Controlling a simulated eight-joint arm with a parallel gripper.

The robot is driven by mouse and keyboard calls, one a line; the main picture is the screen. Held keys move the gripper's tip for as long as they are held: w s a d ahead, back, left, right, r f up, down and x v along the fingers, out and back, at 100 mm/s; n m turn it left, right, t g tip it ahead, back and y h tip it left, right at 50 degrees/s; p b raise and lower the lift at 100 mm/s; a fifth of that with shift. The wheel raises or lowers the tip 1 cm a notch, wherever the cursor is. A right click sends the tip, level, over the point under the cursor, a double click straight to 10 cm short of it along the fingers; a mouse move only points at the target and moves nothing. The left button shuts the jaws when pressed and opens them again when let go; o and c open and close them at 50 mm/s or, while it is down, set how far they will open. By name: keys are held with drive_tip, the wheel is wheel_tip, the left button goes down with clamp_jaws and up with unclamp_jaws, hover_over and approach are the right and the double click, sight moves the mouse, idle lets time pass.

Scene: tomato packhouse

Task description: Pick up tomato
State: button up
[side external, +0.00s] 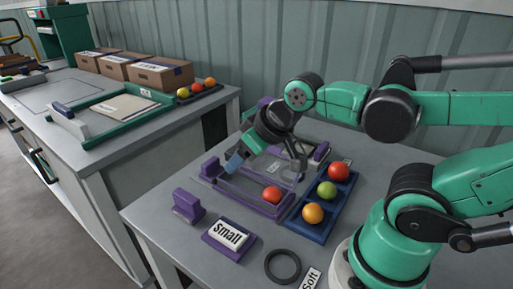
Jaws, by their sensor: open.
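My gripper (267,164) points down over the purple-framed tray (258,208), its fingers spread and nothing visible between them. An orange-red tomato (271,195) sits in the front right part of that tray, in front of and below the fingers. A blue tray (302,228) to the right holds a red tomato (339,172) at the back, a green tomato (327,190) in the middle and an orange tomato (313,213) at the front. The fingers appear apart from all the tomatoes. My wrist hides part of the table behind the purple-framed tray.
A purple block (188,205), a "Small" sign (228,235) and a black ring (283,266) lie on the near table. A bench at left holds cardboard boxes (159,74), a green-framed tray (90,140) and a dark tray of tomatoes (203,95). A corrugated wall stands behind.

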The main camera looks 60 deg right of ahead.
sight(314, 206)
drive_tip(key=o, duration=0.5)
drive_tip(key=shift+o, duration=0.2)
drive_tip(key=s+d+f+m+g, duration=0.1)
drive_tip(key=d+m, duration=0.1)
drive_tip(key=m, duration=0.1)
drive_tip(key=s+d+f+m+g, duration=0.2)
drive_tip(key=d+m, duration=0.1)
drive_tip(key=s+d+f+m+g, duration=0.2)
drive_tip(key=m, duration=0.1)
drive_tip(key=shift+s+d, duration=0.15)
drive_tip(key=shift+s, duration=0.1)
drive_tip(key=s+m+g+y, duration=0.1)
drive_tip(key=s+m, duration=0.1)
drive_tip(key=s+d+f+m+g+y, duration=0.1)
drive_tip(key=m, duration=0.1)
drive_tip(key=s+m+y, duration=0.1)
drive_tip(key=s+m, duration=0.1)
drive_tip(key=shift+s+d+f+m+g, duration=0.3)
drive_tip(key=shift+d+m+g, duration=0.05)
drive_tip(key=shift+m+g, duration=0.05)
drive_tip(key=shift+x, duration=2.75)
